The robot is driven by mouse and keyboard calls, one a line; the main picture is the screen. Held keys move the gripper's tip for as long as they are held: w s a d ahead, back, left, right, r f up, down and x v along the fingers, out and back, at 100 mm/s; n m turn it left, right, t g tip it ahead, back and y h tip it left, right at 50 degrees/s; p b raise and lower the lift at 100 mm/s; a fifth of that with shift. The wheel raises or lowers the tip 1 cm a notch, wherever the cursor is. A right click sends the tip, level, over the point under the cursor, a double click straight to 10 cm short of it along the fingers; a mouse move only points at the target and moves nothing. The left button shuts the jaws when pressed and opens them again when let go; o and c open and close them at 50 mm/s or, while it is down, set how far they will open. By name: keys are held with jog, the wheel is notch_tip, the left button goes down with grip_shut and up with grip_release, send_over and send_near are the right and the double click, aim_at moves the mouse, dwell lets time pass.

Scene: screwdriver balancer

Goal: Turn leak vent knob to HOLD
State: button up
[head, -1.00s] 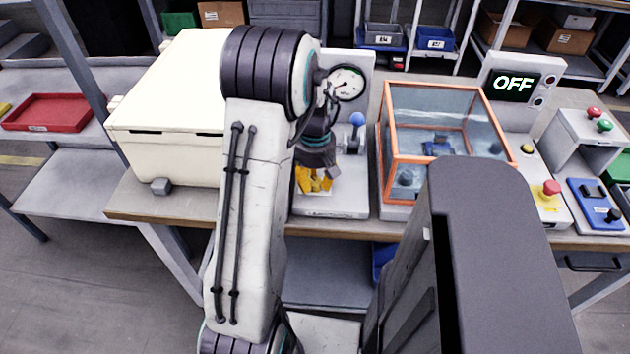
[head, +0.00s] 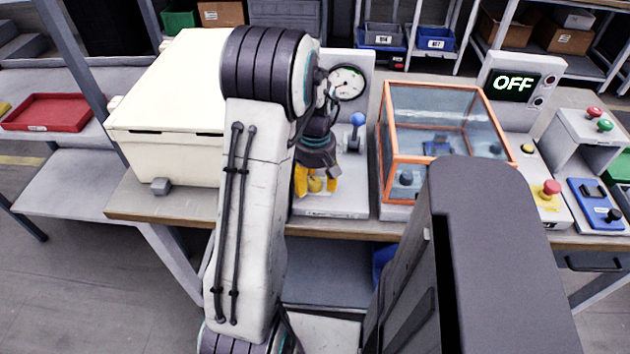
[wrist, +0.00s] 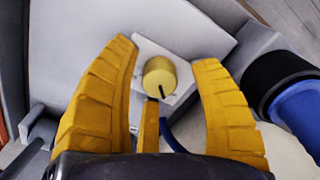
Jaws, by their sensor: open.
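The vent knob (wrist: 159,78) is a round yellow knob with a dark pointer line, on a pale square plate (wrist: 186,78) in the wrist view. My gripper (wrist: 165,62) is open, with its yellow fingers on either side of the knob and apart from it. In the head view my gripper (head: 316,188) points down over the front of the grey panel unit (head: 345,208), and the yellow knob (head: 315,184) shows between the fingers. Any lettering around the knob is too small to read.
A round gauge (head: 347,82) and a blue-topped lever (head: 356,122) stand on the same unit. A cream box (head: 165,110) is close on the left. An orange-framed clear case (head: 386,170) stands on the right. A display (head: 513,86) reads OFF.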

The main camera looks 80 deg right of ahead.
aim_at(315, 181)
notch_tip(315, 181, up, 12)
dwell(0.8)
dwell(0.8)
